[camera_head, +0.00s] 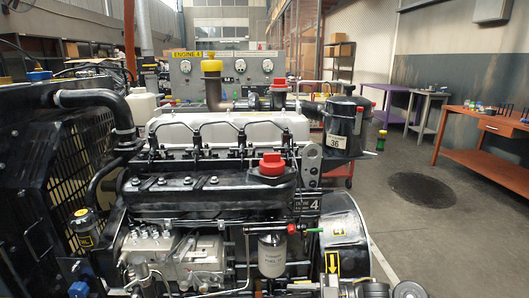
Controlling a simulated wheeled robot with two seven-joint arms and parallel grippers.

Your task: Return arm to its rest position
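A diesel engine (215,195) fills the middle of the head view. It has a black valve cover with a red cap (272,164), a white cylindrical fuel filter (272,254) and a black canister labelled 36 (343,128). I make out no gripper of either arm. Dark and grey rounded parts show at the bottom edge, right of centre, cut off by the frame. I cannot tell whether they belong to the engine or to me.
A black radiator frame (68,175) stands at the left. A grey panel marked ENGINE 4 (222,70) is behind the engine. The floor (440,240) right of the engine is clear.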

